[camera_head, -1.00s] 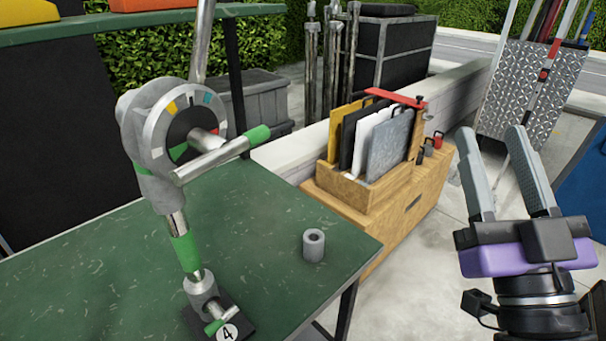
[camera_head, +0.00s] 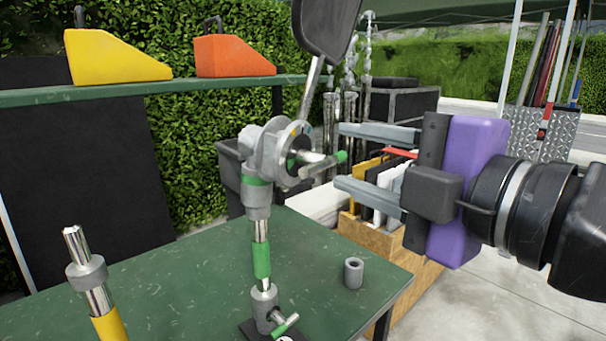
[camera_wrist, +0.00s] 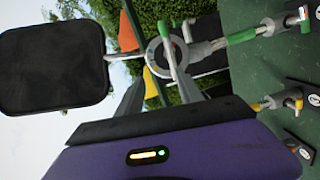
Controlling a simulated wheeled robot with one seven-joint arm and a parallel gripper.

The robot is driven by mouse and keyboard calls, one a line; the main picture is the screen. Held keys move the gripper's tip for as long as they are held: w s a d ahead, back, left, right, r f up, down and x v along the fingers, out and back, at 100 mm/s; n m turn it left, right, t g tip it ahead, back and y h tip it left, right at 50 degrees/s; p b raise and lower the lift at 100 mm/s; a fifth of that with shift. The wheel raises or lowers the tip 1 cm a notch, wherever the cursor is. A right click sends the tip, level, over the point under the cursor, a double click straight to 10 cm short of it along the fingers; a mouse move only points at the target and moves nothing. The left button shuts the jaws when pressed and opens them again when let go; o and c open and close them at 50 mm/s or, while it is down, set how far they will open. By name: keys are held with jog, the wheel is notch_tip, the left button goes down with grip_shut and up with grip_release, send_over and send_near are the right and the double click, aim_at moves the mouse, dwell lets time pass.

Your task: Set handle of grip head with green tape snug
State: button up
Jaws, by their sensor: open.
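The grip head (camera_head: 262,165) is a grey round head with a coloured dial, on a silver post with green tape (camera_head: 261,258), standing on the green table (camera_head: 200,262). Its handle (camera_head: 318,168) is a silver bar with a green end, sticking out to the right, tilted slightly up. My gripper (camera_head: 340,157) is open and level, pointing left at the head. The handle's green end shows between the fingertips in the head view; I cannot tell contact. In the wrist view the handle (camera_wrist: 172,52) lies before the open fingers, across the dial.
A black flag panel (camera_head: 325,28) rises from the head on a rod. A grey sleeve (camera_head: 353,272) stands on the table at right. A yellow-taped post (camera_head: 90,275) stands at front left. A wooden crate with panels (camera_head: 412,258) is behind my gripper.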

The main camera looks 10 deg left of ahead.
aim_at(322, 165)
jog(key=shift+n+h, duration=0.4)
jog(key=shift+n, duration=0.1)
jog(key=shift+w+a+f+p, duration=0.1)
jog(key=shift+w+a+f, duration=0.35)
jog(key=shift+w+a, duration=0.45)
jog(key=shift+w+a+f+p, duration=0.15)
jog(key=shift+w+a+f, duration=0.3)
jog(key=shift+w+a, duration=0.45)
jog(key=shift+w+a+f+p, duration=0.1)
jog(key=shift+w+a+f, duration=0.35)
jog(key=shift+w+a, duration=0.45)
jog(key=shift+w+d, duration=0.15)
jog(key=shift+c, duration=0.4)
grip_shut()
